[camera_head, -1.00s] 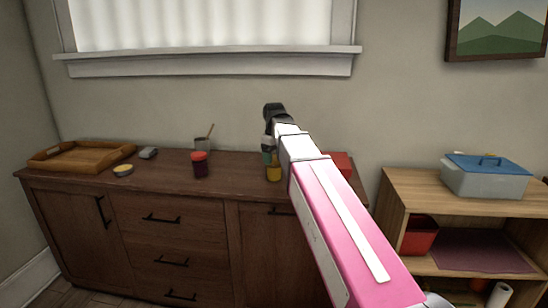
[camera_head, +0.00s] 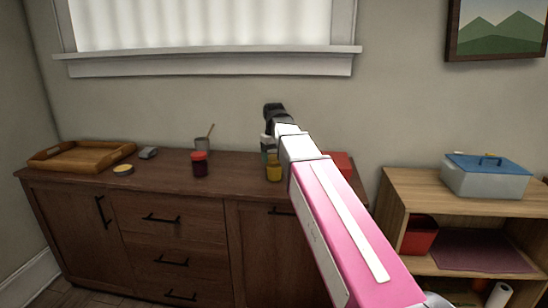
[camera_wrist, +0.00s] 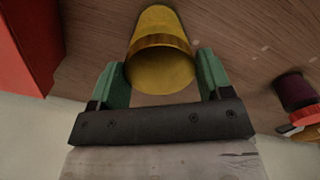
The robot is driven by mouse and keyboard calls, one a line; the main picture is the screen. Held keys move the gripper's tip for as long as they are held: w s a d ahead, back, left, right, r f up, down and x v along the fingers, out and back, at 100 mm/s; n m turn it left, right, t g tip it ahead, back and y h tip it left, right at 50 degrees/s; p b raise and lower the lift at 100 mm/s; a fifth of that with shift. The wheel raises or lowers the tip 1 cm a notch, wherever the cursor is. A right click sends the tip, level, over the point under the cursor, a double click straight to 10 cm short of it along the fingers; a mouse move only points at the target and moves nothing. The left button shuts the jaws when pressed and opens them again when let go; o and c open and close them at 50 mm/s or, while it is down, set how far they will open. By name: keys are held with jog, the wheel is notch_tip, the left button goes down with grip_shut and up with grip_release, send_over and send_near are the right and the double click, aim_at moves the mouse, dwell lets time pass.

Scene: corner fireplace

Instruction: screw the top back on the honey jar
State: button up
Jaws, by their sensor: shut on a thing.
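The honey jar (camera_head: 274,173) is a small yellow jar standing on the dark wooden cabinet, just below my gripper. In the wrist view my gripper (camera_wrist: 162,78) has its green fingers on either side of a gold-yellow top (camera_wrist: 160,68). The gripper is shut on this top, which sits at the mouth of the yellow jar (camera_wrist: 158,20). I cannot tell how tightly the top is seated. In the head view my arm hides part of the gripper and the space behind it.
A dark jar with a red lid (camera_head: 200,165) stands to the left. A cup with a stick (camera_head: 203,145), a round yellow-topped tin (camera_head: 123,169), a grey object (camera_head: 148,153) and a wooden tray (camera_head: 60,167) are farther left. A red box (camera_head: 342,163) stands close on the right.

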jog(key=shift+m, duration=1.5)
jog(key=shift+m, duration=1.5)
jog(key=o, duration=1)
jog(key=shift+o, duration=0.2)
jog(key=shift+r, duration=0.1)
